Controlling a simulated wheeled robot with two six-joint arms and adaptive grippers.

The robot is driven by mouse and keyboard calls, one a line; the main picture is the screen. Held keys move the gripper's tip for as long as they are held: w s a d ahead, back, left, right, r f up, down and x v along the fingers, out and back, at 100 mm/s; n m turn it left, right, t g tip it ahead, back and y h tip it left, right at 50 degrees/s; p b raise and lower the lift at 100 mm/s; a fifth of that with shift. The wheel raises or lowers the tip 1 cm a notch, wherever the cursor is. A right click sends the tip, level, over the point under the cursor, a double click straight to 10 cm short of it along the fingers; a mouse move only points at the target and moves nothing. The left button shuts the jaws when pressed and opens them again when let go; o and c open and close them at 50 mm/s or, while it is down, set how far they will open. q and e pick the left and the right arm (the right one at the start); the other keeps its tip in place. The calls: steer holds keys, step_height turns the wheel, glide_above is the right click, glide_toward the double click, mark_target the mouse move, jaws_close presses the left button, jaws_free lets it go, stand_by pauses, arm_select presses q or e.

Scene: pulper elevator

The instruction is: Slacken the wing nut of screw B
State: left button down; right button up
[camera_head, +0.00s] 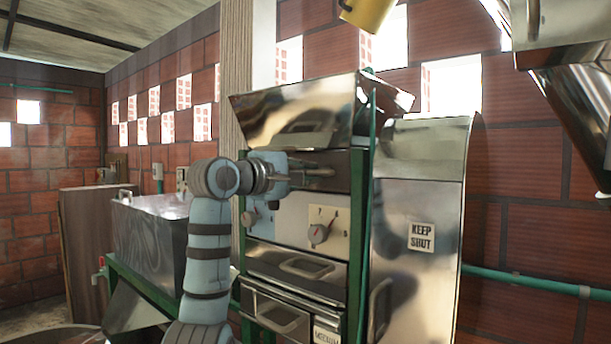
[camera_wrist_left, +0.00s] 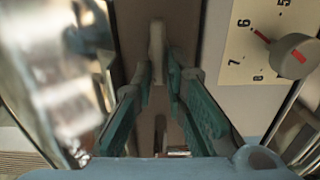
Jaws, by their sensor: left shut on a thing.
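My left gripper (camera_head: 318,172) reaches to the dark upper front panel of the steel machine, just under its hopper (camera_head: 298,108). In the left wrist view the teal fingers (camera_wrist_left: 158,82) close at their tips on a pale, narrow upright piece (camera_wrist_left: 157,45), which looks like the wing nut. In the head view my arm and gripper hide that piece. No screw letter is readable, so I cannot confirm that it is screw B. My right gripper is not in view.
A grey dial (camera_head: 318,234) with a red pointer sits on a numbered plate below the gripper; it also shows in the left wrist view (camera_wrist_left: 295,57). A side panel bears a "KEEP SHUT" label (camera_head: 421,237). A steel tank (camera_head: 150,240) stands left. Handled drawers (camera_head: 306,268) lie below.

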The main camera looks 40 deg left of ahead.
arm_select(q)
steer(key=shift+s+r, duration=0.1)
steer(key=shift+r, duration=0.25)
steer(key=c, duration=1.7)
jaws_free()
steer(key=shift+o, duration=0.7)
steer(key=shift+w+d+f, duration=0.1)
steer(key=shift+w+f, duration=0.15)
steer(key=shift+w, duration=0.2)
steer(key=s, duration=1.2)
steer(key=shift+d, duration=0.15)
